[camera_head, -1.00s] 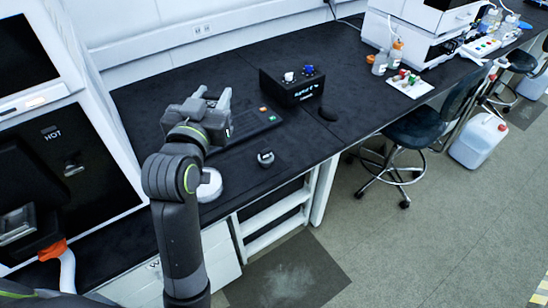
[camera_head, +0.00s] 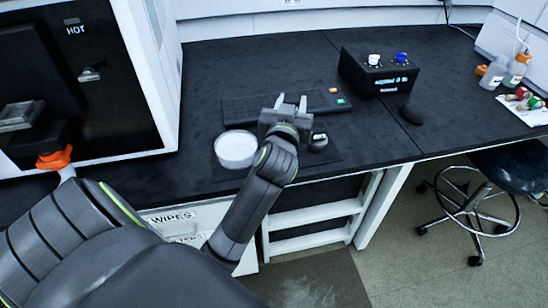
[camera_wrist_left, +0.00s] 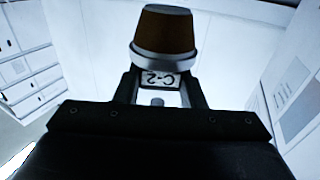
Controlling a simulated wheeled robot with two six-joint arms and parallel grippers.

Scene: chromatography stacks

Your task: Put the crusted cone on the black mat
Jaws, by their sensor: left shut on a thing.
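A brown crusted cone (camera_wrist_left: 165,30) with a silver rim and a "C-2" label is between the fingers of my left gripper (camera_wrist_left: 158,90) in the left wrist view. The left gripper (camera_head: 290,104) is shut on it. In the head view the gripper is over the bench, by the keyboard's front edge, and the cone is not clearly visible there. The black mat (camera_head: 330,158) is a faint dark patch in front of the keyboard, partly hidden by my left arm. My right gripper is not in view.
A white round dish (camera_head: 236,149) is left of my gripper, and a small dark labelled object (camera_head: 318,142) is close to its right. Behind are a keyboard (camera_head: 240,112) and a black box with knobs (camera_head: 378,78). A black mouse (camera_head: 411,114) lies further right.

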